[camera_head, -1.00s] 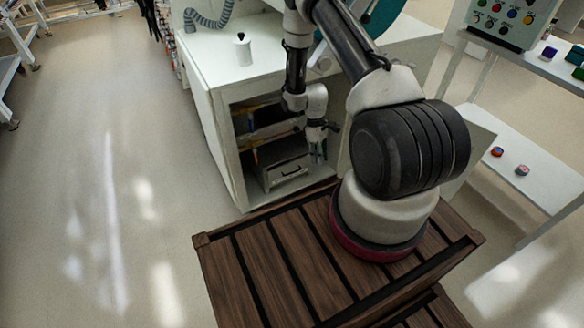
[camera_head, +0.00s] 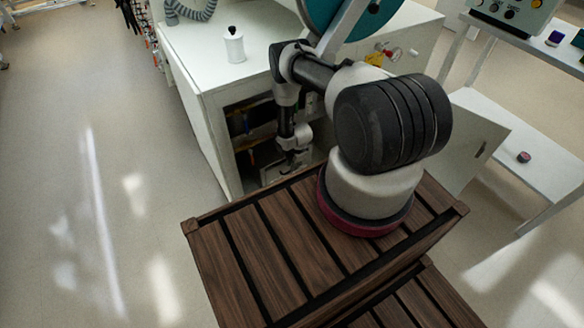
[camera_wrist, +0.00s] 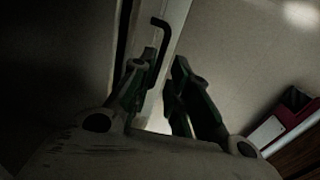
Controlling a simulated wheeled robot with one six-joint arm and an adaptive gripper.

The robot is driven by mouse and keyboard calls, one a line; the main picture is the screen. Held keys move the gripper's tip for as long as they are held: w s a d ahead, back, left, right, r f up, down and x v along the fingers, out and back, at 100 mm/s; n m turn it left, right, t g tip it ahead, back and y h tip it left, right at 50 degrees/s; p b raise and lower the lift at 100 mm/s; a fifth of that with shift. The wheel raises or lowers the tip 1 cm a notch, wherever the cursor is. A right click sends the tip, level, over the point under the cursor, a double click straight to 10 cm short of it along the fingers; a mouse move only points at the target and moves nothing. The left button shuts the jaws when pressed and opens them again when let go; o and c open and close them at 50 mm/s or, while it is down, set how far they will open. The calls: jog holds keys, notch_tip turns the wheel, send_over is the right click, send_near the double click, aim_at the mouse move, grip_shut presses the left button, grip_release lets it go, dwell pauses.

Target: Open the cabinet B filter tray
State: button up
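The filter tray (camera_head: 270,174) sits low inside the open cabinet, a box with a pale front. It is mostly hidden by my arm and gripper in the head view. In the wrist view its dark bent handle (camera_wrist: 159,24) stands out beside a pale edge. My gripper (camera_head: 291,158) is down in front of the tray. In the wrist view my gripper's fingers (camera_wrist: 165,72) are apart, with the handle close to the left finger. The handle seems to reach toward the gap, but I cannot tell whether it touches.
The cabinet door (camera_head: 468,148) stands open at right. Inside the cabinet, a shelf and dark items lie above the tray. A white bottle (camera_head: 234,46) and a grey hose (camera_head: 190,10) are on top. A white shelf unit (camera_head: 540,165) stands right. The floor at left (camera_head: 70,180) is clear.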

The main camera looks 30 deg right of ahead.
jog(key=shift+w+f, duration=0.25)
jog(key=shift+f, duration=0.85)
jog(key=shift+w+f, duration=0.2)
jog(key=shift+f, duration=0.9)
grip_shut()
